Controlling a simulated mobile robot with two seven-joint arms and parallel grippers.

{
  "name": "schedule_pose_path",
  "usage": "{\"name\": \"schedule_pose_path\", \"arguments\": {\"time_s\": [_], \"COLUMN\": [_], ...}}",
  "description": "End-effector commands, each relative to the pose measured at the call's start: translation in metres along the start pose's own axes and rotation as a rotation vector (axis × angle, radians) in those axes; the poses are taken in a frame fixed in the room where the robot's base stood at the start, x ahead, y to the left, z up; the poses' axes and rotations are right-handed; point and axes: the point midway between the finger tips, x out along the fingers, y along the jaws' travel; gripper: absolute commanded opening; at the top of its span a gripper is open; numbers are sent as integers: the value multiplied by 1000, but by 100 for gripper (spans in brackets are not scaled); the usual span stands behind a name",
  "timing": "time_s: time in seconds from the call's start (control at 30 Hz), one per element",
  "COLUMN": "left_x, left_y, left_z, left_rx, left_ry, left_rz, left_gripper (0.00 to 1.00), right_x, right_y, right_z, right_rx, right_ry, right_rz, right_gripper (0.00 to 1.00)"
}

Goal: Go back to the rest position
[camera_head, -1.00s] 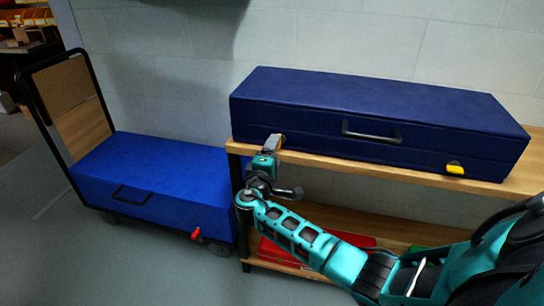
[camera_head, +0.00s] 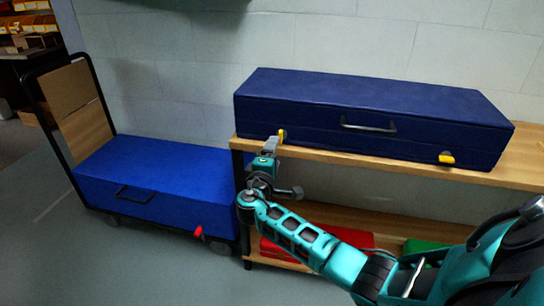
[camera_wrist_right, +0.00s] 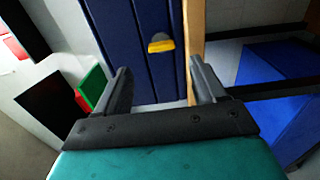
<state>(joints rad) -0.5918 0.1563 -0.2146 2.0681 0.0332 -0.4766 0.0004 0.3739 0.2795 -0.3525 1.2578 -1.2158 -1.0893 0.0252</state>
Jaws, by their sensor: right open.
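My right gripper (camera_head: 271,147) is in front of the left end of the dark blue case (camera_head: 350,108), near the shelf edge. In the right wrist view the right gripper (camera_wrist_right: 160,67) has its two fingers spread apart with nothing between them. A yellow latch (camera_wrist_right: 160,44) on the dark blue case (camera_wrist_right: 137,50) shows beyond the fingertips, apart from them. In the head view this left latch (camera_head: 282,135) shows just by the gripper, and another yellow latch (camera_head: 446,158) is at the case's right. My left gripper is not in view.
The case lies on a wooden shelf unit (camera_head: 516,167). Red (camera_head: 352,238) and green (camera_head: 421,246) items sit on its lower shelf. A trolley (camera_head: 88,133) with a bright blue case (camera_head: 150,179) stands left. Open floor (camera_head: 70,255) lies in front.

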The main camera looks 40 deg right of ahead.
Motion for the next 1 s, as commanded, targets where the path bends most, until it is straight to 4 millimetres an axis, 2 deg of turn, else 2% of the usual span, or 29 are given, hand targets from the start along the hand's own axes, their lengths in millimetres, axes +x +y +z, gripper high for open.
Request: {"name": "schedule_pose_path", "arguments": {"time_s": [0.43,0.57,0.67,0.77,0.8,0.9,1.0], "left_x": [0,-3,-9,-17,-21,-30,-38], "left_y": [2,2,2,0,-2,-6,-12], "left_z": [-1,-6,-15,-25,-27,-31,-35], "left_rx": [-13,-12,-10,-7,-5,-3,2], "left_ry": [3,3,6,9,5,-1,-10], "left_rz": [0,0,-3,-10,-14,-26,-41], "left_gripper": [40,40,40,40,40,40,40], "right_x": [0,-10,-36,-82,-105,-164,-221], "right_y": [0,-12,-41,-78,-91,-111,-114], "right_z": [0,0,2,6,8,16,28], "right_rx": [0,16,63,158,207,352,520], "right_ry": [0,27,95,188,225,304,356], "right_rz": [0,-52,-184,-383,-469,-669,-846], "right_gripper": [70,70,70,70,70,70,70]}}
